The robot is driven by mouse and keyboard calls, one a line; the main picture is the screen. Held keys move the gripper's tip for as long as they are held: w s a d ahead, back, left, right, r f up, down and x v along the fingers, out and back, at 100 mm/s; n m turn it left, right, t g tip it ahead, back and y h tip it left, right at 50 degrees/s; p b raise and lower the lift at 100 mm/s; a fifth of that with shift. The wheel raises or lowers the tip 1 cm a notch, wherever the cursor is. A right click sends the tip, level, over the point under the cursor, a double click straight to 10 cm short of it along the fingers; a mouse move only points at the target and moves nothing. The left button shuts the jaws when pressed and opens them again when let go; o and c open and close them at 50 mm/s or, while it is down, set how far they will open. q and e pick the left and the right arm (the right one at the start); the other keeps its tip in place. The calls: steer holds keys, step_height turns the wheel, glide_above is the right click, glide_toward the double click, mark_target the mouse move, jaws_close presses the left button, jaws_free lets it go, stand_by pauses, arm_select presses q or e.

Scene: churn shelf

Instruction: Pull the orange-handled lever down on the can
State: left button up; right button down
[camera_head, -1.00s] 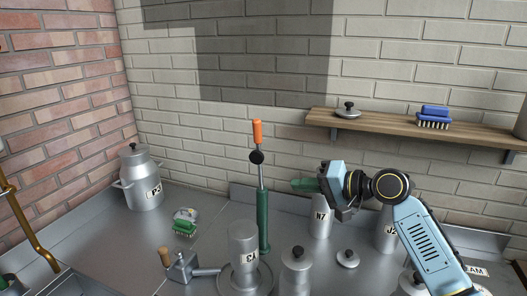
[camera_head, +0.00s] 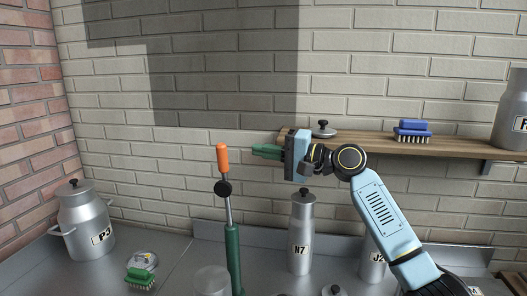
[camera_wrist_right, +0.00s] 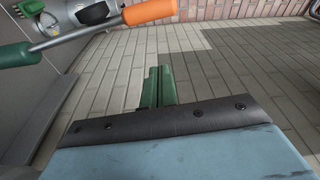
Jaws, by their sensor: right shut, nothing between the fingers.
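The lever (camera_head: 228,210) stands upright on a green post (camera_head: 233,258), with an orange handle (camera_head: 222,158) at its top and a black knob below it. The orange handle also shows at the top of the right wrist view (camera_wrist_right: 150,11), with the rod running off to the left. My right gripper (camera_head: 258,151) is shut and empty, its green fingers pointing left just right of the orange handle, with a small gap between. In the right wrist view the green fingers (camera_wrist_right: 157,86) are together, apart from the handle. My left gripper is not in view.
A wall shelf (camera_head: 370,147) with a lid (camera_head: 323,130) and blue brush (camera_head: 412,131) is behind my right gripper. Can N7 (camera_head: 301,235) and can J2 (camera_head: 372,263) stand below. Can P3 (camera_head: 86,225) and a green brush (camera_head: 140,279) are left on the counter.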

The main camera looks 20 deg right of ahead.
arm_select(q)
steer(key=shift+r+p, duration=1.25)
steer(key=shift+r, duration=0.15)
arm_select(e)
steer(key=w+a, duration=0.1)
steer(key=a, duration=0.5)
steer(key=shift+w+a+f, duration=0.15)
steer(key=shift+w+a, duration=0.05)
steer(key=shift+a, duration=0.2)
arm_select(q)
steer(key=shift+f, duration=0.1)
